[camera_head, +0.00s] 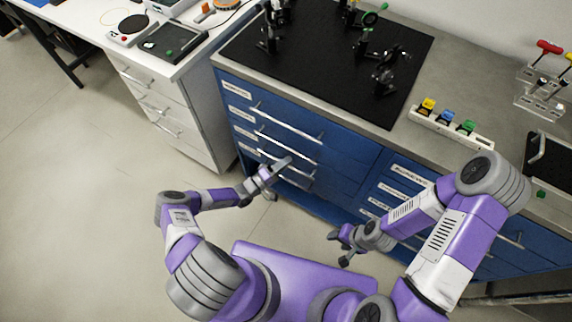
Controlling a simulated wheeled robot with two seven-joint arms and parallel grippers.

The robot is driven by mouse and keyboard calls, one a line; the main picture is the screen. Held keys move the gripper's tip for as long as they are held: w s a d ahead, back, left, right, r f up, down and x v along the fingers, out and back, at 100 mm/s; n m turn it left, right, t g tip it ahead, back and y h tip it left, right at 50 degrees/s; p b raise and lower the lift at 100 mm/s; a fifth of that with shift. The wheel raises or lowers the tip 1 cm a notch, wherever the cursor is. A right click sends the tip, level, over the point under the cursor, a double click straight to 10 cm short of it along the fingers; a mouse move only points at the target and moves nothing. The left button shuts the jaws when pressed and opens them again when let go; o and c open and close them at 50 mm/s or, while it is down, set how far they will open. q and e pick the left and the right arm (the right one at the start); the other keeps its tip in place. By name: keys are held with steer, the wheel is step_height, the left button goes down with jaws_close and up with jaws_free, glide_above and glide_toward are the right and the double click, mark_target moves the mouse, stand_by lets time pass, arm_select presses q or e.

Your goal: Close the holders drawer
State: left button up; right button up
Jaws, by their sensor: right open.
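The blue cabinet (345,148) under the bench has a left stack of drawers with long silver handles and white labels too small to read, so I cannot tell which one is the holders drawer. My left gripper (283,165) is at the front of this stack, by a lower handle (302,178), and partly covers it. I cannot tell whether it touches the handle or how far that drawer stands out. Its jaws are too small to judge. My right gripper (339,248) is open and empty, low in front of the cabinet, apart from the drawers.
A black breadboard (340,50) with optical mounts lies on the bench top. A white rack (450,127) with coloured pieces stands near the front edge. A second drawer stack (395,185) is on the right. A white drawer unit (165,105) stands left. The floor (75,200) at left is clear.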

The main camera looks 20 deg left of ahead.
arm_select(q)
steer(key=p+v, duration=0.1)
steer(key=v, duration=0.6)
steer(key=shift+s+a, duration=0.15)
steer(key=shift+s, duration=0.1)
stand_by(0.5)
steer(key=s+d+m+g+h, duration=0.1)
steer(key=s+d+m+g, duration=0.2)
steer(key=s+d+g, duration=0.3)
steer(key=s+d+m+g+h, duration=0.15)
steer(key=s+d+g, duration=0.25)
steer(key=d+g, duration=0.5)
steer(key=s+a+m+g+y, duration=0.1)
steer(key=s+m+g+y, duration=0.15)
steer(key=s+y, duration=0.4)
steer(key=s+a+r+t+y, duration=0.1)
steer(key=a+r+t+y, duration=0.1)
steer(key=a+r+y, duration=0.1)
steer(key=shift+s+a+r+y, duration=0.25)
steer(key=shift+r+y, duration=0.35)
steer(key=shift+r, duration=0.65)
